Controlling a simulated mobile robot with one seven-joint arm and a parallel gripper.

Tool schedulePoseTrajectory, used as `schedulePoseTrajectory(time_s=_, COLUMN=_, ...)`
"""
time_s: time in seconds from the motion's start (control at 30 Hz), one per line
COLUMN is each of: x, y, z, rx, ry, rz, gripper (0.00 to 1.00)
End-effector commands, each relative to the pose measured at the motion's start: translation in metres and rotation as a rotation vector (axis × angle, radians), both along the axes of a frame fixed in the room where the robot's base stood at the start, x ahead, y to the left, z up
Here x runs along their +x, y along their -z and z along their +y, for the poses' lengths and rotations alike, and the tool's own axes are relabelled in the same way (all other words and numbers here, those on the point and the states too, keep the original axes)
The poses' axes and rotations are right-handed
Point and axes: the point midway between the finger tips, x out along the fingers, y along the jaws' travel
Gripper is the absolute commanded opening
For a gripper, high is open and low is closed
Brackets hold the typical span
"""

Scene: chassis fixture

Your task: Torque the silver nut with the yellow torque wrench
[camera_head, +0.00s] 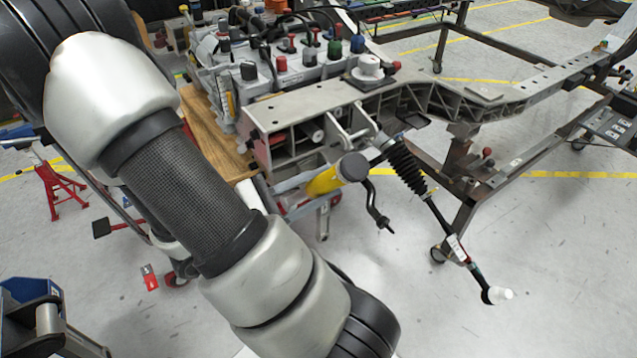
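A yellow cylinder with a dark round end (325,181) shows below the front end of the grey chassis beam (290,108). It may be the yellow torque wrench, but my arm is close in front and I cannot tell its full shape or what holds it. The silver nut cannot be made out; the beam end and the steering joint beside it show only small grey fittings. My arm crosses the left and lower middle of the view. My gripper is not visible, either hidden behind the arm or outside the picture.
A black ribbed steering boot and rod (407,170) slant down from the beam to the right. A curved black bar (376,205) hangs beside the yellow cylinder. A red jack stand (58,190) stands at left. The floor at lower right is clear.

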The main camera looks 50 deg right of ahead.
Motion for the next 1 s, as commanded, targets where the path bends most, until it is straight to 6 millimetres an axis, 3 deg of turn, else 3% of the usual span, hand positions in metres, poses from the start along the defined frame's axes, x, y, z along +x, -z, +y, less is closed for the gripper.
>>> schedulePoseTrajectory(time_s=1.0, x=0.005, y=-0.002, z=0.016, rx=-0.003, ry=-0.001, rz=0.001, gripper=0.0)
